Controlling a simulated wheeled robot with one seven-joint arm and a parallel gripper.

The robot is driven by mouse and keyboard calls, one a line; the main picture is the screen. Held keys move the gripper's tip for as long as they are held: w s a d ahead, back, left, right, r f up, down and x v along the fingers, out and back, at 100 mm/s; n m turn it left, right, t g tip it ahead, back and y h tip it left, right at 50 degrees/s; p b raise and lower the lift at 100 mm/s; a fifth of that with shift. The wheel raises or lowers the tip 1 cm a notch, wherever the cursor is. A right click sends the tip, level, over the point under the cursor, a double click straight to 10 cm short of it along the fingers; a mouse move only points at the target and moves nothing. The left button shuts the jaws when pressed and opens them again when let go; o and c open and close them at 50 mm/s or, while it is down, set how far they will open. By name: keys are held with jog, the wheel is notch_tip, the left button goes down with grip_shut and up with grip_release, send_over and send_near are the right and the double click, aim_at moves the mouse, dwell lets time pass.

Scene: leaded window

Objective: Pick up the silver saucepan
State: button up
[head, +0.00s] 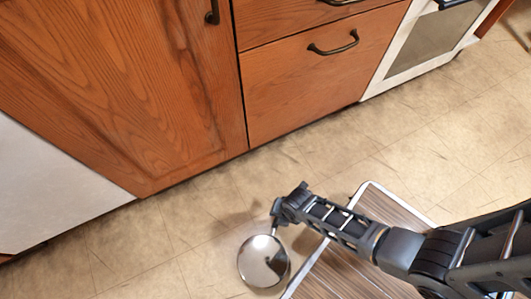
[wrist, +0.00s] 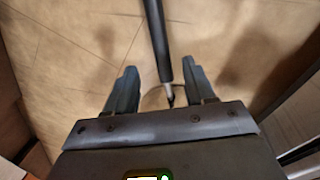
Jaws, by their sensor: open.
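The silver saucepan (head: 262,262) shows in the head view as a shiny round shape over the tiled floor, at the lower middle. My gripper (head: 279,208) is just above it in the picture, at the end of my arm. In the wrist view, the saucepan's dark straight handle (wrist: 158,40) runs down from the top edge to between the two fingers of my gripper (wrist: 159,68). The fingers are apart, one on each side of the handle, with gaps visible. The pan's bowl is mostly hidden behind the gripper body there; only a thin curved edge shows.
A striped brown surface with a pale rim (head: 322,269) lies right of the saucepan, under my arm. Wooden cabinets (head: 315,85) and a white oven (head: 425,45) stand along the back. Tiled floor (head: 180,235) is clear to the left.

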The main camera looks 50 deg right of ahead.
jog(key=shift+w+a+f+b, duration=0.15)
jog(key=shift+f+b, duration=0.75)
jog(key=shift+f, duration=0.5)
jog(key=shift+w+d+f+b, duration=0.15)
jog(key=shift+f+b, duration=0.75)
jog(key=shift+f, duration=0.45)
jog(key=shift+a+r, duration=0.1)
grip_shut()
